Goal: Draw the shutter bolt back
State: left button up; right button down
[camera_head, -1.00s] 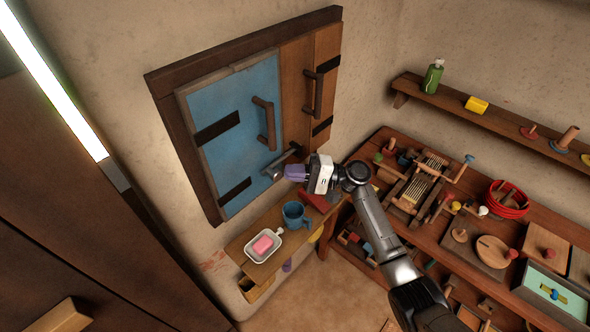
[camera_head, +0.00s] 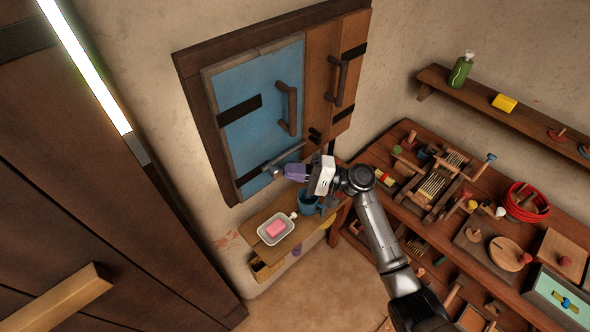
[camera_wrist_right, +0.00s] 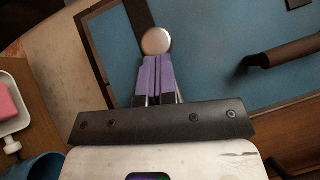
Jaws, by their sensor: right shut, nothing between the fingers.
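The grey metal bolt (camera_head: 289,157) lies slantwise across the lower part of the blue shutter leaf (camera_head: 262,78). Its round knob (camera_head: 268,171) is at its lower left end. Its upper right end stands apart from the dark keeper (camera_head: 315,135) on the brown leaf (camera_head: 318,75), with a gap between. My right gripper (camera_head: 288,171) is shut and empty, its purple fingers just right of the knob. In the right wrist view the knob (camera_wrist_right: 156,41) shows right beyond the closed fingertips (camera_wrist_right: 157,62); I cannot tell whether they touch. My left gripper is out of view.
Below the shutter, a small shelf holds a white dish (camera_head: 264,236) with pink soap and a blue mug (camera_head: 307,203), close under my right gripper. A cluttered workbench (camera_head: 455,245) stands right. A handle (camera_head: 287,108) sticks out from the blue leaf.

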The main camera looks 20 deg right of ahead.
jog(key=w+b+v, duration=0.1)
jog(key=b+v, duration=0.1)
jog(key=v, duration=0.4)
jog(key=w+d+b+v, duration=0.1)
jog(key=b+v, duration=0.1)
jog(key=v, duration=0.5)
jog(key=shift+w+f+b, duration=0.25)
jog(key=shift+w+b, duration=0.05)
jog(key=shift+b, duration=0.05)
